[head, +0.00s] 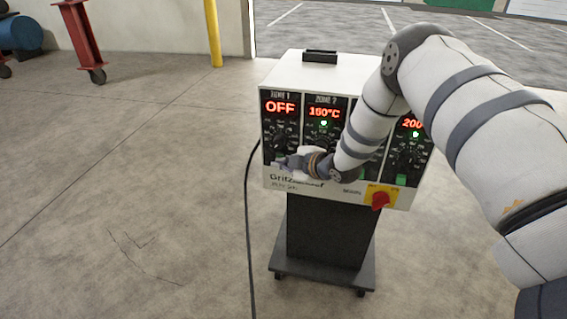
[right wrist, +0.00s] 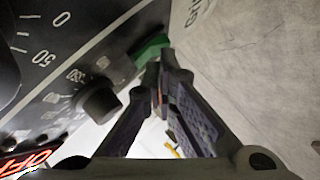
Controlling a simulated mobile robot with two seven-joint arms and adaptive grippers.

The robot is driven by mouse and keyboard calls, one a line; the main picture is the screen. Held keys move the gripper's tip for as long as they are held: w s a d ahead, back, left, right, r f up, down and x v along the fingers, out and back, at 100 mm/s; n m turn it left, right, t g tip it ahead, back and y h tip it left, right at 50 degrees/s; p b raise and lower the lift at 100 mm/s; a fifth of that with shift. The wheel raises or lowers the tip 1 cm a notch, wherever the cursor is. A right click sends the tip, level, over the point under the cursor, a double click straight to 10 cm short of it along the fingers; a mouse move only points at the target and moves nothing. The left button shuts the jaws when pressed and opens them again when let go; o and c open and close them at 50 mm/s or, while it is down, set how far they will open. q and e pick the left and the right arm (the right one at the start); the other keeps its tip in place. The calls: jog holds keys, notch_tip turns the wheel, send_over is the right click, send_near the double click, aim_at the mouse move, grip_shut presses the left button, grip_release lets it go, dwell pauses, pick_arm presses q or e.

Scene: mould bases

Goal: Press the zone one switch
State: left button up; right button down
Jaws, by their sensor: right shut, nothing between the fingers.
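The zone 1 panel (head: 281,106) at the left of a white control box reads OFF in red. In the right wrist view the green switch (right wrist: 150,48) of this panel sits at its lower edge, just beyond my fingertips; in the head view my gripper hides it. My right gripper (head: 286,162) is at the lower part of the zone 1 panel. Its fingers are shut and empty, with the tips (right wrist: 163,66) beside the green switch. I cannot tell whether they touch it. My left gripper is not in view.
A red rotary switch (head: 380,200) on a yellow plate is at the lower right. A black cable (head: 248,220) hangs at the left.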

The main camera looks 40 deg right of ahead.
jog(key=shift+r, duration=0.45)
jog(key=v, duration=1.2)
jog(key=shift+d, duration=0.1)
